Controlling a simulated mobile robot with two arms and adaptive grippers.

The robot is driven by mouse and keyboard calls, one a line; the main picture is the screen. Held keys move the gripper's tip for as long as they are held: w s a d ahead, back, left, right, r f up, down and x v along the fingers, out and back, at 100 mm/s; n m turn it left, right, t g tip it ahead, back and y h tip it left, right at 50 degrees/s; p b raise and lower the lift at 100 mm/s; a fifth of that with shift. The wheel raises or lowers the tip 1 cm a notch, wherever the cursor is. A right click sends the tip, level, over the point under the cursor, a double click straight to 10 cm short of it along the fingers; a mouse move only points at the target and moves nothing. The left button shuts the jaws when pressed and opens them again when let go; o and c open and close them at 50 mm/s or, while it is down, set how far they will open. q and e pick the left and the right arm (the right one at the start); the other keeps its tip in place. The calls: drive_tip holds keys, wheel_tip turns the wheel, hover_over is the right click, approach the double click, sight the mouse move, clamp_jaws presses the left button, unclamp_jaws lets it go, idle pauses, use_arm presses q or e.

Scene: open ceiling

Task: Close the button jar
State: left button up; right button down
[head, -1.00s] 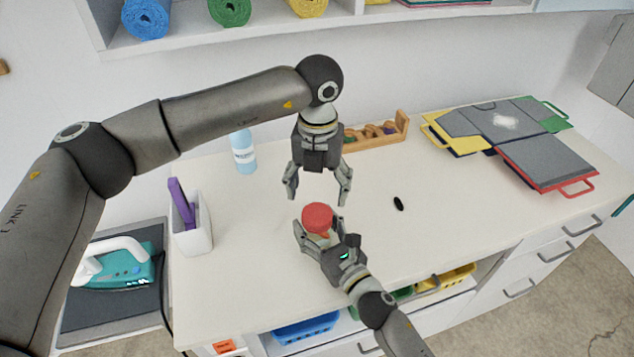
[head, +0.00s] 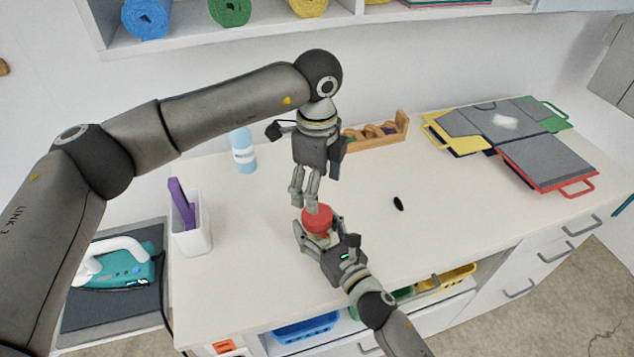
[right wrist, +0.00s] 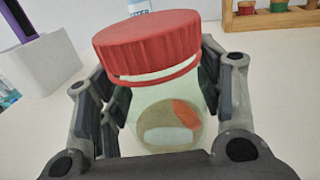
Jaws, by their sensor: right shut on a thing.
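The button jar (right wrist: 165,115) is clear, with a few buttons inside, one orange-red and one white. Its red lid (right wrist: 148,38) sits on top and looks a little tilted, with a thin red ring showing under its edge. In the head view, the lid (head: 317,218) hides most of the jar. My right gripper (head: 322,241) is shut around the jar's body, a finger on each side. My left gripper (head: 305,206) points down just above the lid. Its fingers look close together from this angle, so their opening is unclear. I cannot tell whether they touch the lid.
A black oval item (head: 398,204) lies right of the jar. A white holder (head: 192,238) with a purple item stands left, a blue bottle (head: 243,152) behind. A wooden rack (head: 378,138) and folders (head: 545,160) are farther back and right.

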sight(317, 229)
idle(0.3)
use_arm(q)
drive_tip(key=shift+f, duration=4)
